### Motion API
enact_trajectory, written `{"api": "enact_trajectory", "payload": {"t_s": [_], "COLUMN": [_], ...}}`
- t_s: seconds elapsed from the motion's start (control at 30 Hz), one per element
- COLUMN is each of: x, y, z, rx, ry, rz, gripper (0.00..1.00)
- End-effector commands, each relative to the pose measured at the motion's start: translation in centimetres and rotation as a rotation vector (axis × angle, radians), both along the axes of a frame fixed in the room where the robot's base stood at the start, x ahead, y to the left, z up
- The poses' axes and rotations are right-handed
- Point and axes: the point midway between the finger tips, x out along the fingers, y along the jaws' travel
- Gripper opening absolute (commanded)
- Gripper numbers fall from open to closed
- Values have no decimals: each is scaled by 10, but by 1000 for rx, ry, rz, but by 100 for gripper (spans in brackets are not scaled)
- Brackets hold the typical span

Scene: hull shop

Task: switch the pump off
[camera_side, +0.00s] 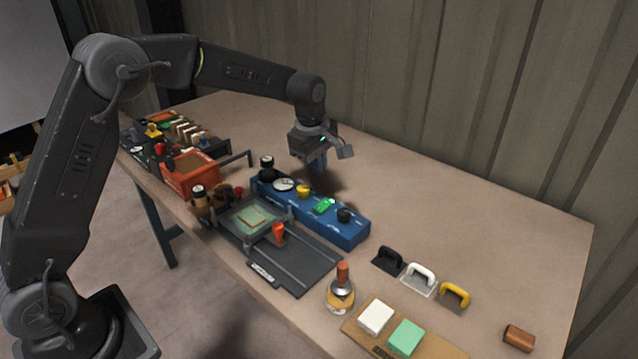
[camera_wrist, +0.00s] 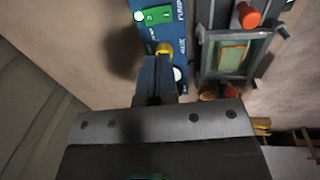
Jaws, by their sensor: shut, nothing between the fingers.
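The blue pump panel (camera_side: 350,233) lies on the bench and also shows in the wrist view, with "PUMP" lettering on it (camera_wrist: 181,12). A green rocker switch (camera_side: 324,206) sits on its top; it also shows at the top of the wrist view (camera_wrist: 158,16), beside a small bright lamp (camera_wrist: 139,16). A yellow knob (camera_side: 303,190) and a round white gauge (camera_side: 284,184) are farther along the panel. My gripper (camera_side: 318,168) is shut and empty, above the bench behind the panel, apart from the switch. In the wrist view its fingers (camera_wrist: 154,82) partly hide the panel.
A dark vise-like fixture (camera_side: 300,267) with an orange-red handle (camera_side: 278,233) stands in front of the panel. A black knob (camera_side: 345,215) is at its near end. Black, white and yellow handles (camera_side: 454,294) lie to the right. The bench behind the panel is clear.

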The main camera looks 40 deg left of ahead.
Motion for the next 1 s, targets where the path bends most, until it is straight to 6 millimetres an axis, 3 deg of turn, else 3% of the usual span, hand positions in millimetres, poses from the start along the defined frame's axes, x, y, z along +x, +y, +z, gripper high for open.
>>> {"api": "enact_trajectory", "payload": {"t_s": [0.1,0.3,0.67,1.0], "x": [-2,-5,-4,9], "y": [0,0,0,2], "z": [19,32,34,36], "rx": [0,0,0,0], "ry": [-1,0,0,-4], "rz": [0,0,0,1], "gripper": [0,0,0,0]}}
